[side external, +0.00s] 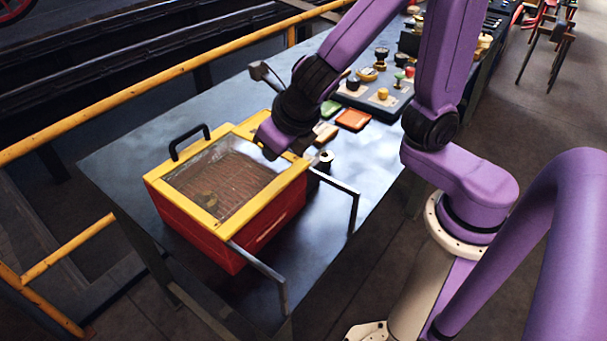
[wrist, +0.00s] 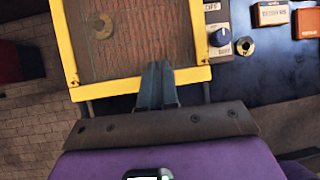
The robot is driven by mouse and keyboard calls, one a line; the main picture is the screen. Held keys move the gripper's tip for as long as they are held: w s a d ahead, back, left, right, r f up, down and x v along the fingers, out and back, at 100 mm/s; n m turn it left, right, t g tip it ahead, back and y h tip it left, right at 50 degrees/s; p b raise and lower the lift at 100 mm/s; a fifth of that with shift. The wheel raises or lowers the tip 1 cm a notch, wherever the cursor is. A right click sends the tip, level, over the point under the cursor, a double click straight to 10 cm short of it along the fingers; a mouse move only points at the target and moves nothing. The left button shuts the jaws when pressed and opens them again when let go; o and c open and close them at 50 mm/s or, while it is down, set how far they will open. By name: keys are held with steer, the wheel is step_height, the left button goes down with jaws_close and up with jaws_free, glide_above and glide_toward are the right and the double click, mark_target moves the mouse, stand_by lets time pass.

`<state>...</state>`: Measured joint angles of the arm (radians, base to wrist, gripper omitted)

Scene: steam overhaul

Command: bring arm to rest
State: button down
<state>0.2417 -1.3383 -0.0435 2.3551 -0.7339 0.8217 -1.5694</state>
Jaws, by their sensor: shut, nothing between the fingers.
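My purple arm reaches over the table from the right in the side view. My gripper (wrist: 158,82) shows in the wrist view with its two fingers together and nothing between them. It is at the near edge of a red box (side external: 265,238) with a yellow-framed clear lid (wrist: 135,82). I cannot tell whether the fingers touch the frame. Through the lid I see a brown slatted inside and a round brass-coloured piece (wrist: 100,24). In the side view the fingertips are hidden behind my wrist.
The box stands on a dark metal table (side external: 120,160) with a black handle (side external: 188,141) and a grey bar handle (side external: 355,205). Beside it are a knob (wrist: 220,38), orange and green pads, and a tray of stamps (side external: 375,97). A yellow railing (side external: 150,90) runs behind.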

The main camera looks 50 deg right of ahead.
steer(key=s+d+m+g, duration=0.3)
steer(key=s+d+m, duration=0.2)
steer(key=s+m, duration=0.3)
steer(key=s+d+m+g+y, duration=0.1)
steer(key=s+d+m+g, duration=0.1)
steer(key=s+d+m, duration=0.3)
steer(key=s+m, duration=0.4)
steer(key=m, duration=0.6)
steer(key=shift+f+m+g+y, duration=0.3)
steer(key=shift+f+m+g, duration=0.1)
